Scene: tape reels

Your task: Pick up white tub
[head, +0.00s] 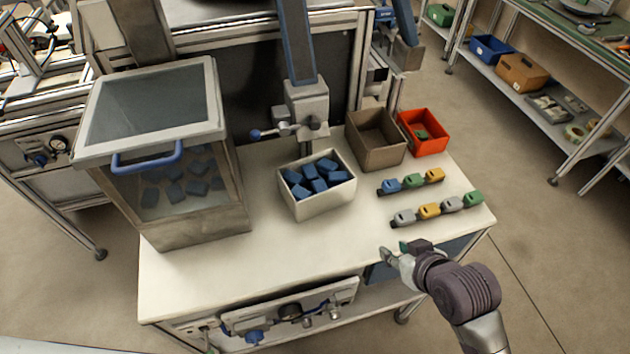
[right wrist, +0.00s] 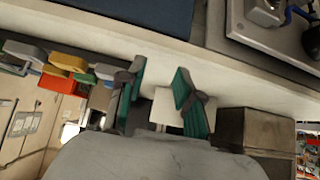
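The white tub (head: 316,204) stands upright on the white workbench and holds several dark blue blocks. My right gripper (head: 390,253) is at the front right of the bench, in front of and to the right of the tub, apart from it. In the right wrist view, my right gripper (right wrist: 160,97) is open, with its two green-padded fingers spread and nothing held. A pale shape that looks like the tub (right wrist: 165,108) shows beyond, between the fingers. My left gripper is not in view.
A clear-lidded cabinet (head: 190,232) stands left of the tub. A brown bin (head: 378,150) and a red bin (head: 441,143) stand behind right. Two rows of coloured pieces (head: 429,210) lie on the right. The bench's front (head: 270,262) is clear.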

